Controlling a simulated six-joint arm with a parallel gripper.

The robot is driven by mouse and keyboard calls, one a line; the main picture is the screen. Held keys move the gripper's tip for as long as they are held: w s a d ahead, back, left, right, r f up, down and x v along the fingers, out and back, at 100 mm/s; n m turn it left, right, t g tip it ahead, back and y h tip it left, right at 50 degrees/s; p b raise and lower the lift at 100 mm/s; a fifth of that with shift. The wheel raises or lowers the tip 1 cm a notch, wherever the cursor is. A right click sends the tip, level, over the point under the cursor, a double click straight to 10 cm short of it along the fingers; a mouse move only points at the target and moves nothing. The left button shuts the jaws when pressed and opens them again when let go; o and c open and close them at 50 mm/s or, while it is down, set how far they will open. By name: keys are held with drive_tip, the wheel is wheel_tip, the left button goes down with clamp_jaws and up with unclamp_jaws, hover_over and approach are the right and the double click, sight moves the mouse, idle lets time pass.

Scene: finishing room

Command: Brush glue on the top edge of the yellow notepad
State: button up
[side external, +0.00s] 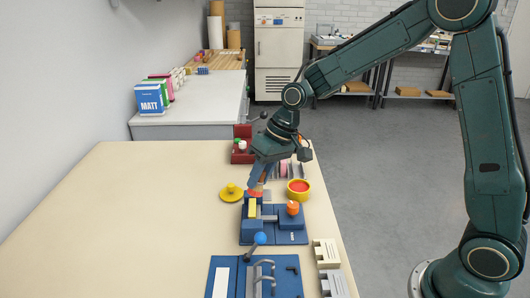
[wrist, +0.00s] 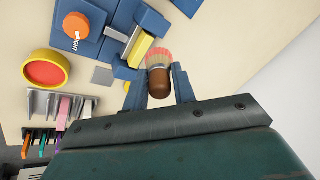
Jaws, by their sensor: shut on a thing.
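My gripper (side external: 261,176) is shut on a brush and points down over the blue padding press (side external: 262,238). In the wrist view, my gripper (wrist: 161,88) holds the brush (wrist: 161,72) by its brown handle, with pale bristles tinted red at the tip. The yellow notepad (side external: 252,208) sits in the blue press; in the wrist view the notepad (wrist: 141,50) is just beside the bristles. I cannot tell whether the bristles touch it. The yellow pot (side external: 306,196) with red contents stands right of the gripper; it also shows in the wrist view (wrist: 28,72).
An orange knob (side external: 293,208) tops the press at right. A yellow lid (side external: 231,193) lies to the left. A blue lever tool (side external: 225,277) and pale blocks (side external: 327,252) are in front. A rack (wrist: 38,104) of coloured items stands near the pot. The table's left side is clear.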

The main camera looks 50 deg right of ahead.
sight(259, 196)
drive_tip(key=shift+s+a+r, duration=0.2)
drive_tip(key=shift+a+r, duration=0.6)
drive_tip(key=shift+a, duration=0.15)
drive_tip(key=shift+f, duration=3.25)
drive_tip(key=shift+w+d+f, duration=0.2)
drive_tip(key=shift+f, duration=0.6)
drive_tip(key=shift+w+d, duration=2.7)
drive_tip(key=shift+w, duration=0.05)
drive_tip(key=shift+s+a, duration=2.95)
drive_tip(key=shift+s, duration=0.05)
drive_tip(key=shift+d+r, duration=0.1)
drive_tip(key=shift+r, duration=3.95)
drive_tip(key=shift+w, duration=0.1)
